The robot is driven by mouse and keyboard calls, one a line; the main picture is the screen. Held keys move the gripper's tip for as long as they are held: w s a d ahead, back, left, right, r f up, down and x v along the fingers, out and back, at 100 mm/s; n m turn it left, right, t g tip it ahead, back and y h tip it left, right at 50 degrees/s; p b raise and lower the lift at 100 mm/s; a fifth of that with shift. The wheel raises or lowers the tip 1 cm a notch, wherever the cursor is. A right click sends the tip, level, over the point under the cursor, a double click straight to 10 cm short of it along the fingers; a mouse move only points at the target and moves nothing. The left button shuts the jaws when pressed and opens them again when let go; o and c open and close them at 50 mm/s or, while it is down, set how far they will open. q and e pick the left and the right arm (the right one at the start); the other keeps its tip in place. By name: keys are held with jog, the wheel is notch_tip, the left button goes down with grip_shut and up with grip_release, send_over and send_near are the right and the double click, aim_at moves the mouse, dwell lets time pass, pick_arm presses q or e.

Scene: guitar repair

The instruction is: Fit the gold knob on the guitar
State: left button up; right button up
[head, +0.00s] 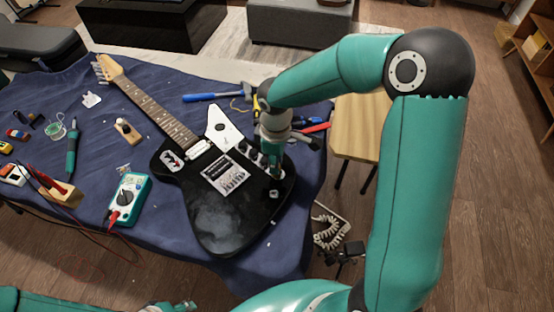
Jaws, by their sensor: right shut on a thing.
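The black electric guitar (232,212) lies face up on the blue cloth, its neck pointing to the upper left. Several dark knobs (252,153) sit in a row on its light control plate. My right gripper (275,174) points down at the lower right end of that row, over the guitar body. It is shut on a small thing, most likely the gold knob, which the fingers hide. Whether it touches the guitar cannot be told. Part of my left gripper (180,306) shows at the bottom edge, away from the guitar; its fingers are too cut off to read.
A teal multimeter (128,196) with red leads lies left of the guitar. A blue screwdriver (205,97) and other tools lie behind the body. A wooden stool (356,125) stands right of the table. A coiled cable (328,232) hangs by the table's right edge.

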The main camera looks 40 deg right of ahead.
jog(key=shift+f+b, duration=0.7)
jog(key=shift+f, duration=0.05)
dwell(1.1)
jog(key=o, duration=1.4)
jog(key=shift+c, duration=0.2)
jog(key=shift+r+p, duration=2.75)
jog(key=shift+r, duration=0.8)
